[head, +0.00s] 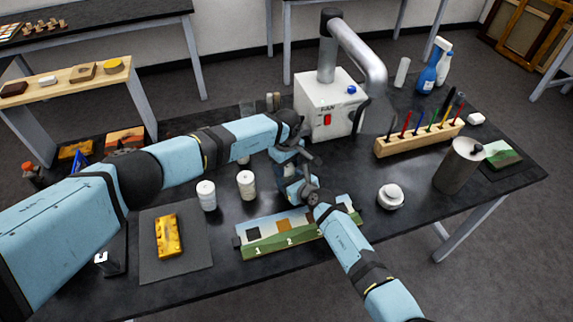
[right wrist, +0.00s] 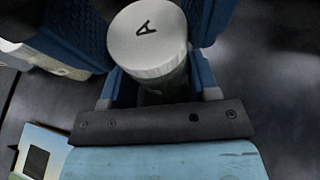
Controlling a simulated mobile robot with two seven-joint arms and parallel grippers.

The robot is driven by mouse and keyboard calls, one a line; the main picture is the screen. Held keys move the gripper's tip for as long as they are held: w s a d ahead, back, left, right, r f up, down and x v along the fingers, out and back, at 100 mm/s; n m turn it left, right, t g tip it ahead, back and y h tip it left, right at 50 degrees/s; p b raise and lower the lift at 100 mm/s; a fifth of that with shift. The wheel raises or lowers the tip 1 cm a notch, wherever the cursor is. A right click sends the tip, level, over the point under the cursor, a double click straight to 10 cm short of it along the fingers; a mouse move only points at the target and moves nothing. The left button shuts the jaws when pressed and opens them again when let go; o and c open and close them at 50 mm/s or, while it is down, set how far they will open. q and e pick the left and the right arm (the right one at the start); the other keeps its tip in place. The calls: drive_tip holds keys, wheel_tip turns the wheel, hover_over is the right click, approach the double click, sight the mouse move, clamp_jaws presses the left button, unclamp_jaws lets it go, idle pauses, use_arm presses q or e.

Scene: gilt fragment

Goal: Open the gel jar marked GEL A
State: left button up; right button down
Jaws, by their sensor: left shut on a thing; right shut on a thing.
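The jar shows in the right wrist view with its round white lid (right wrist: 148,38), marked A, facing the camera. Its darker body (right wrist: 168,84) is partly seen under the lid, which sits on it. In the head view my left gripper (head: 288,158) and right gripper (head: 298,184) meet above the table, largely hiding the jar.
Two white jars (head: 206,195) (head: 246,185) stand to the left. A numbered strip (head: 285,230) lies below the grippers, and a grey mat (head: 150,250) carries a yellow piece (head: 168,236). A white fan box (head: 328,105), brush rack (head: 418,137), white pot (head: 390,196) and metal cylinder (head: 459,165) stand around.

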sight(287, 167)
use_arm(q)
drive_tip(key=n, duration=1)
drive_tip(key=o, duration=1)
drive_tip(key=shift+r, duration=2.35)
drive_tip(key=shift+c, duration=0.2)
drive_tip(key=m, duration=0.1)
drive_tip(key=r+m, duration=0.1)
drive_tip(key=m, duration=0.2)
drive_tip(key=shift+r+m, duration=0.3)
drive_tip(key=shift+m, duration=0.1)
drive_tip(key=m, duration=0.1)
drive_tip(key=r+m, duration=0.1)
drive_tip(key=m, duration=0.3)
drive_tip(key=shift+r, duration=0.3)
drive_tip(key=shift+f, duration=0.55)
wheel_tip(287, 167, down, 7)
drive_tip(key=shift+r, duration=0.15)
